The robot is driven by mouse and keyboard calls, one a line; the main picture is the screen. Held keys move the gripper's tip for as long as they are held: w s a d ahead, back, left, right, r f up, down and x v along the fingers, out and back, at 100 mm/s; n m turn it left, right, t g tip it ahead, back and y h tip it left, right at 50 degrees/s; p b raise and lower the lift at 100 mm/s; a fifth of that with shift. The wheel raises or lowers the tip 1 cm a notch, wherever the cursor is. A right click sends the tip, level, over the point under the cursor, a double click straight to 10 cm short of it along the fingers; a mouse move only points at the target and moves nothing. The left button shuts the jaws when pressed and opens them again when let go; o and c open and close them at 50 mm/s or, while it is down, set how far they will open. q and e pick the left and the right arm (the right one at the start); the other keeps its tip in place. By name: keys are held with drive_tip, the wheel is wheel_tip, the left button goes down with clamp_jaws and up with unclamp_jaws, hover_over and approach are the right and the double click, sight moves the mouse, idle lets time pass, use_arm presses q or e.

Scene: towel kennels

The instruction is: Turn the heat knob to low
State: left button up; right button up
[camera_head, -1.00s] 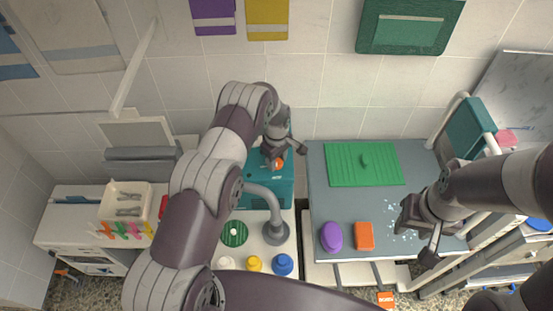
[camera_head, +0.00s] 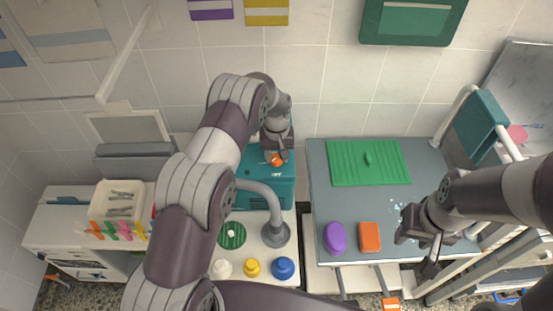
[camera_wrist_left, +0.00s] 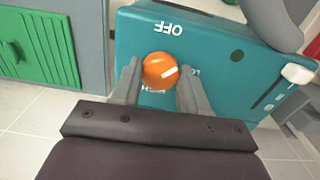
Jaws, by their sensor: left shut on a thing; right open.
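The teal heater box (camera_head: 262,190) stands against the wall, with an orange heat knob (camera_head: 277,160) on its top. In the left wrist view the knob (camera_wrist_left: 160,70) sits between the two grey fingers of my left gripper (camera_wrist_left: 160,84), which is shut on it. The knob's white mark points right, toward a label starting "LO" that a finger partly covers. "OFF" reads upside down above the knob; the label below it is partly hidden. In the head view my left gripper (camera_head: 276,154) reaches down onto the knob. My right gripper (camera_head: 416,254) is open and empty over the grey table's front right.
A grey curved pipe (camera_head: 270,200) stands in front of the heater. The grey table (camera_head: 320,200) holds a green ribbed mat (camera_head: 368,163), a purple oval (camera_head: 334,237) and an orange block (camera_head: 370,237). White, yellow and blue-capped bottles (camera_head: 282,267) stand at the front.

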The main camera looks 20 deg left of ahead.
use_arm(q)
drive_tip(key=m, duration=0.1)
drive_tip(key=m+b, duration=0.1)
drive_tip(key=m, duration=0.1)
drive_tip(key=m+b, duration=0.1)
drive_tip(key=shift+f+m, duration=0.25)
drive_tip(key=shift+m, duration=0.05)
drive_tip(key=shift+r+m+b, duration=0.1)
drive_tip(key=shift+m+b, duration=0.45)
drive_tip(key=shift+m, duration=1.65)
drive_tip(key=shift+s, duration=0.1)
drive_tip(key=o, duration=1.1)
drive_tip(key=shift+c, duration=0.2)
